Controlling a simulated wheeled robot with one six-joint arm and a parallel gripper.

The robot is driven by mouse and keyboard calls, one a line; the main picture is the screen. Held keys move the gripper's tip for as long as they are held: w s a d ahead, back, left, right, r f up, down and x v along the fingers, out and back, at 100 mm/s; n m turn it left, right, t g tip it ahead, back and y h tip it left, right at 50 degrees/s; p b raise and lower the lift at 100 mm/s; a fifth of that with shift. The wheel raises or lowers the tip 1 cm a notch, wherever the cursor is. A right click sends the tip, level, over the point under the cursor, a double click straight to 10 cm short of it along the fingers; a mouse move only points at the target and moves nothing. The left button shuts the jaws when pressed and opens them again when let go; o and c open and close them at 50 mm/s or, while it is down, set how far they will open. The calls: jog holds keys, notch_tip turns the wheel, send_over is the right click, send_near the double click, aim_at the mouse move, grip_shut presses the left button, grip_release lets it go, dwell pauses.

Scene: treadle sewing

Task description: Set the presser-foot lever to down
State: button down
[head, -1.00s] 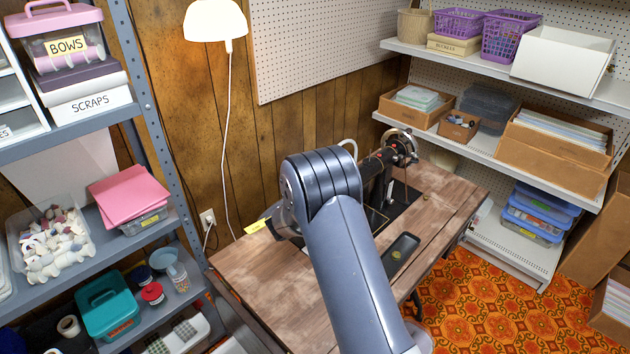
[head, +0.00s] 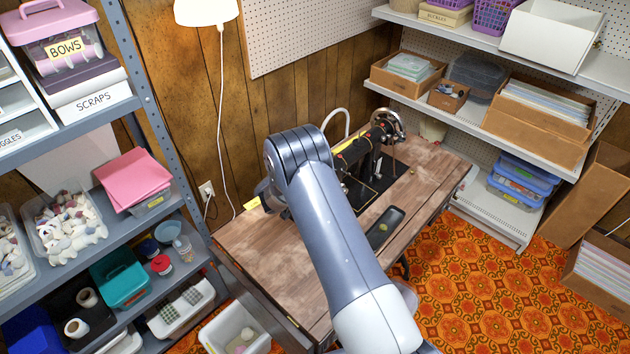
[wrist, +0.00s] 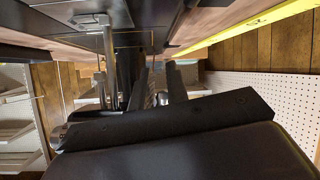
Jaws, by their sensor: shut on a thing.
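The black sewing machine (head: 360,178) stands on the wooden treadle table (head: 280,262), partly hidden in the head view behind my arm. In the wrist view, the dark machine (wrist: 150,14) fills the top centre, with an upright metal bar (wrist: 108,50) to the left of my fingers. My gripper (wrist: 156,88) is close against the machine's head end, its dark fingers pointing toward it. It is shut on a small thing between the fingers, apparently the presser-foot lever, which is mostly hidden. I cannot tell the lever's position. The head view hides my gripper behind my arm.
A grey shelf unit with a pink stack (head: 134,178) and a teal box (head: 121,274) stands at left. White shelves with cardboard boxes (head: 540,110) are at right. A small dark tray (head: 385,228) lies on the table. Patterned floor (head: 480,285) is open at right.

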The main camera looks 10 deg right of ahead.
jog(key=shift+r, duration=0.15)
jog(key=c, duration=1.5)
grip_release()
jog(key=shift+w, duration=0.1)
jog(key=shift+o, duration=0.2)
jog(key=shift+s, duration=0.2)
